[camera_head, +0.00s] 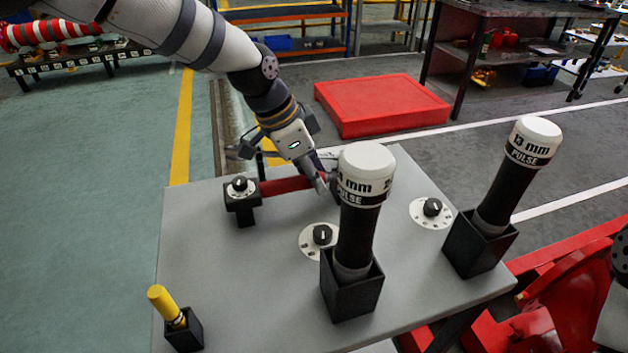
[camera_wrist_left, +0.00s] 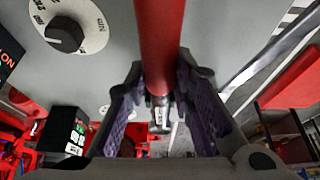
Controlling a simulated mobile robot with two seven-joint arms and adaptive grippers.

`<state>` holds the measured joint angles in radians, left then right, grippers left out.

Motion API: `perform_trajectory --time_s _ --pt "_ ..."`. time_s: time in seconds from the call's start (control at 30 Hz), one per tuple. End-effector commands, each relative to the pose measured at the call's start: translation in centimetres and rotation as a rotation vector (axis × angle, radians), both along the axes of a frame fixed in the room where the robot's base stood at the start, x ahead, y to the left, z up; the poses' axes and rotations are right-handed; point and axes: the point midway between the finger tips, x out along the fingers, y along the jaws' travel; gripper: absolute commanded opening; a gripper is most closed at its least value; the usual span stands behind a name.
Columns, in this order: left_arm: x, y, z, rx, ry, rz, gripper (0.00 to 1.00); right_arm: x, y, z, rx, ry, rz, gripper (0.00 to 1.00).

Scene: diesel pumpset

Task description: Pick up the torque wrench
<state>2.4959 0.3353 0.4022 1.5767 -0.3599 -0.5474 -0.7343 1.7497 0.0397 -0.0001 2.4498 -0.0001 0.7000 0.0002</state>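The torque wrench, seen as a red rod (camera_head: 285,185), lies level across the far side of the grey table (camera_head: 240,290), its left end at a black holder (camera_head: 243,207). Its right end is hidden behind my left gripper (camera_head: 318,182) and a large pulse tool. In the left wrist view the red rod (camera_wrist_left: 158,40) runs between the two fingers of my left gripper (camera_wrist_left: 160,100). The fingers stand apart on either side of it, and I see no clear grip. My right gripper is not in view.
Two upright pulse tools with white caps (camera_head: 367,170) (camera_head: 533,140) stand in black holders on the table. A yellow-handled tool (camera_head: 165,303) stands front left. Dials (camera_head: 322,234) (camera_head: 432,208) lie between. A red platform (camera_head: 380,105) is on the floor behind.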

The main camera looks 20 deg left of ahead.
Motion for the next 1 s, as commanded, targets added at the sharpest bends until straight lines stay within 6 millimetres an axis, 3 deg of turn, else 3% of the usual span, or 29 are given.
perform_trajectory --time_s 0.37,0.57,0.8,1.0 --pt "0.1 0.0 0.5 -0.001 -0.003 0.001 0.0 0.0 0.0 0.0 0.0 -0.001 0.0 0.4" --pt "-0.1 0.1 4.0 -0.001 -0.009 0.001 0.0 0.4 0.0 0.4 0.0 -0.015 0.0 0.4" --pt "-4.5 2.2 10.4 -0.002 -0.022 0.001 0.0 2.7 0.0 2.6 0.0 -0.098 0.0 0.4" --pt "-9.1 4.4 12.0 -0.004 -0.012 0.001 0.0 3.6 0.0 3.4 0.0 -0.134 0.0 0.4"
